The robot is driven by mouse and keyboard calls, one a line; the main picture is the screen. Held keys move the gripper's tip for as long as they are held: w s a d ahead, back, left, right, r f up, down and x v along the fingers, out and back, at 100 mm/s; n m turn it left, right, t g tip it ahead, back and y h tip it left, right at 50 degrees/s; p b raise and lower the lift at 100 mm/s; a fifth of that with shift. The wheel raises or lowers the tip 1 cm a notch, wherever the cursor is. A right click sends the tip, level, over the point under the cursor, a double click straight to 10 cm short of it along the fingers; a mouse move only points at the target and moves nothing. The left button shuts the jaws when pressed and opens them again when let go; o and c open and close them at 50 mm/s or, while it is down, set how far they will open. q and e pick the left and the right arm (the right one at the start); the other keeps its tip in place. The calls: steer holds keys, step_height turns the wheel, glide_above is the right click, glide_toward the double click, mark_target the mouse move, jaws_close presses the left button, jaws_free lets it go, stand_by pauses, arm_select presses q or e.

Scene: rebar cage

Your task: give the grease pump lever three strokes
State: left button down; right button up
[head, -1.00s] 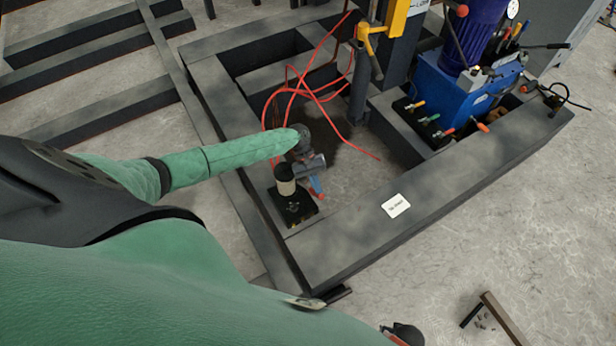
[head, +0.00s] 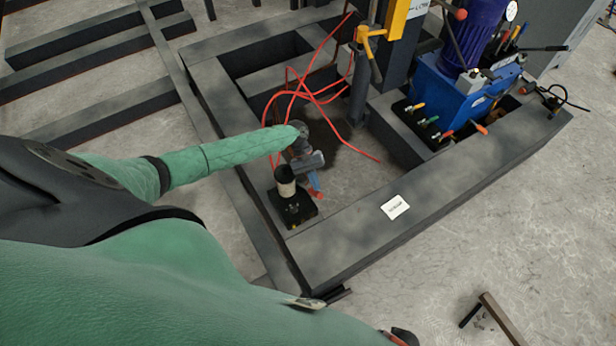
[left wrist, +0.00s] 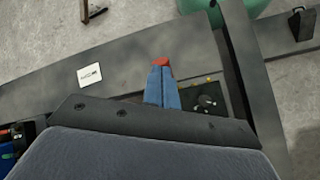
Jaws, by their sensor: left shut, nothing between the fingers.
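The grease pump is a small black block (head: 298,208) with a cream and black cylinder (head: 286,187) standing on it, inside the corner of the dark frame. In the left wrist view, part of the block (left wrist: 208,100) shows with a round fitting and yellow pieces. My left gripper (head: 316,187) is beside the pump, on its right in the head view. Its blue fingers (left wrist: 162,80) are together with nothing between them, and red shows at their ends. I cannot make out the pump lever clearly. My right gripper's fingers are not in view.
Dark steel beams (head: 350,240) surround the pump, with a white label (head: 395,206) on the front one. Red hoses (head: 300,95) loop behind my left gripper. A blue hydraulic unit (head: 450,90) with several coloured handles stands right.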

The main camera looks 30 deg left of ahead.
arm_select(q)
steer(key=shift+s+d+f, duration=0.1)
steer(key=shift+s+d+f, duration=0.15)
steer(key=shift+d+f, duration=0.2)
steer(key=shift+f, duration=0.05)
steer(key=shift+f, duration=0.1)
steer(key=shift+s+d+f, duration=0.25)
steer(key=shift+d+f, duration=0.15)
steer(key=shift+f, duration=0.05)
stand_by(0.4)
steer(key=shift+s+d+f, duration=0.25)
steer(key=shift+d+f, duration=0.1)
steer(key=shift+f, duration=0.25)
